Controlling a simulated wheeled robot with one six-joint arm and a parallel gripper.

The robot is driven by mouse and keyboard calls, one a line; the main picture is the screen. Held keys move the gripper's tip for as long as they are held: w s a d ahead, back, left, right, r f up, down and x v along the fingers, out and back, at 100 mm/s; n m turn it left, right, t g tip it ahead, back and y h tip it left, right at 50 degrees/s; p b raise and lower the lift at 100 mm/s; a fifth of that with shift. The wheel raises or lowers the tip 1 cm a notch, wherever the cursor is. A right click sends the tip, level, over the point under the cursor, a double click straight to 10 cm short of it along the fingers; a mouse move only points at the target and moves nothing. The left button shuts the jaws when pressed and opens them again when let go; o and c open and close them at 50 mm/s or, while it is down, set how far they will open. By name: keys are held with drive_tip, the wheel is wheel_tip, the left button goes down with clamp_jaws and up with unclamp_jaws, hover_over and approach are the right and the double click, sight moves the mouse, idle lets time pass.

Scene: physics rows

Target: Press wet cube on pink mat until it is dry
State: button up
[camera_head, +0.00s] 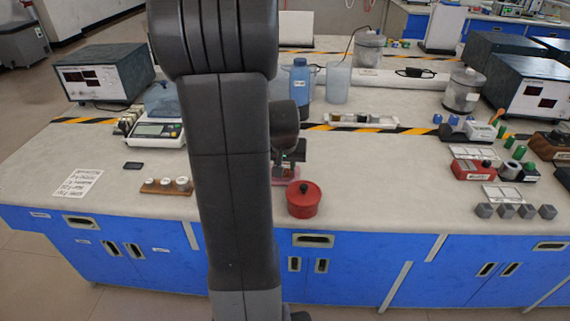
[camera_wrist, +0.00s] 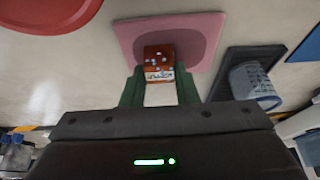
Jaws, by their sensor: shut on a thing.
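The cube (camera_wrist: 159,56) is reddish brown, with pale drop-like spots on one face and a white label with writing on another. My gripper (camera_wrist: 160,82) is shut on it, with a green finger on each side. The cube is over the pink mat (camera_wrist: 214,36); a darker patch shows on the mat around it. I cannot tell how hard it touches the mat. In the head view, the mat (camera_head: 285,181) shows only in part beside my arm, below my gripper (camera_head: 288,168). The cube is hidden there.
A red lidded pot (camera_head: 303,203) stands close right of the mat. A dark tray (camera_wrist: 236,62) with a whitish cup (camera_wrist: 254,86) lies beside the mat. A blue bottle (camera_head: 300,83) stands behind. A wooden block with white pieces (camera_head: 166,187) is at left.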

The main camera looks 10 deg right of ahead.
drive_tip(key=shift+d+r+p, duration=0.25)
drive_tip(key=shift+r+p, duration=0.35)
drive_tip(key=shift+r, duration=0.1)
drive_tip(key=shift+s+f+b, duration=0.1)
drive_tip(key=shift+f+b, duration=0.55)
drive_tip(key=shift+f, duration=0.1)
idle(1.6)
drive_tip(key=shift+r, duration=0.1)
drive_tip(key=shift+a+r+p, duration=0.3)
drive_tip(key=shift+r+p, duration=0.15)
drive_tip(key=shift+r, duration=0.15)
drive_tip(key=shift+f+b, duration=0.65)
drive_tip(key=shift+f, duration=0.05)
idle(1.5)
drive_tip(key=shift+r, duration=0.1)
drive_tip(key=shift+d+r+p, duration=0.3)
drive_tip(key=shift+r+p, duration=0.3)
drive_tip(key=shift+r, duration=0.05)
